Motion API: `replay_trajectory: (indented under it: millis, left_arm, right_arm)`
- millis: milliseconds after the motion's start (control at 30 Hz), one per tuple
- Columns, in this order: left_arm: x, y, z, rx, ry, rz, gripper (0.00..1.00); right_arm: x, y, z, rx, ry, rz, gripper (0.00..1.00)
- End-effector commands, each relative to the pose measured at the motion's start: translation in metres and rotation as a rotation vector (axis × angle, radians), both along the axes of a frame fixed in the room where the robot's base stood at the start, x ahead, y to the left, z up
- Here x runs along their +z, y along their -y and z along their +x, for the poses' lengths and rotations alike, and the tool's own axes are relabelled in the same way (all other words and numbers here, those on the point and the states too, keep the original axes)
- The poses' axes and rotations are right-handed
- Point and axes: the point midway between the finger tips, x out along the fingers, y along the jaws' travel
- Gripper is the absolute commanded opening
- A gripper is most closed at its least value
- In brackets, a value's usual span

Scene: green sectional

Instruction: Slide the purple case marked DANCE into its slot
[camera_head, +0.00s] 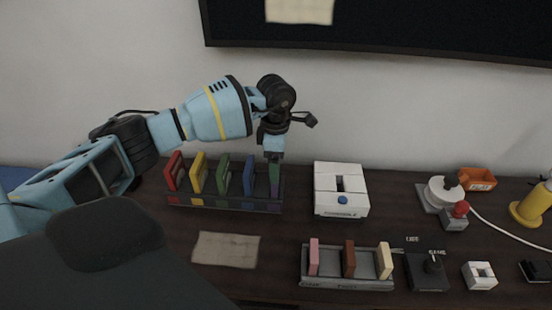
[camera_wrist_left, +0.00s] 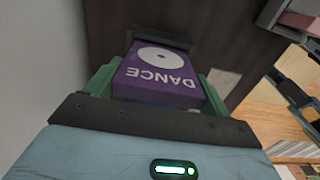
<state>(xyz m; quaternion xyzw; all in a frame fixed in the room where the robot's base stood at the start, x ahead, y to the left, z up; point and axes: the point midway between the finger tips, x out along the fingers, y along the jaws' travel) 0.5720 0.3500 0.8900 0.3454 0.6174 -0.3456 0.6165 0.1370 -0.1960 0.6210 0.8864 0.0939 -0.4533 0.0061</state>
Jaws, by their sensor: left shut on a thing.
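The purple case marked DANCE (camera_wrist_left: 158,78) is between the green fingers of my left gripper (camera_wrist_left: 158,88) in the left wrist view, with its white disc and lettering facing the camera. Its far end meets a dark frame (camera_wrist_left: 160,38); how deep it sits there I cannot tell. In the head view my left gripper (camera_head: 274,162) points down at the right end of the dark rack (camera_head: 225,206), over the rightmost slot. The case is mostly hidden there by the fingers. My right gripper is not in view.
Red (camera_head: 174,171), yellow (camera_head: 198,173), green (camera_head: 223,174) and blue (camera_head: 249,175) cases stand upright in the rack, left of my gripper. A white box (camera_head: 341,205) stands close to its right. A grey rack (camera_head: 346,283) with three cases stands in front.

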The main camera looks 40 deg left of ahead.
Motion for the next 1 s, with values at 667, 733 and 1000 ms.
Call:
replay_trajectory:
  millis: [667, 733, 1000]
  left_arm:
    - [-0.015, 0.000, 0.000, 0.000, 0.000, 0.000, 0.58]
    - [-0.016, 0.000, 0.000, 0.000, 0.000, 0.000, 0.58]
    - [-0.022, 0.000, 0.000, 0.000, 0.000, 0.000, 0.58]
  right_arm:
    - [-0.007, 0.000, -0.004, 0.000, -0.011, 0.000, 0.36]
    - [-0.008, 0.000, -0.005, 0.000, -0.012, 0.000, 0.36]
    - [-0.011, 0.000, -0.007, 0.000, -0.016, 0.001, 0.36]
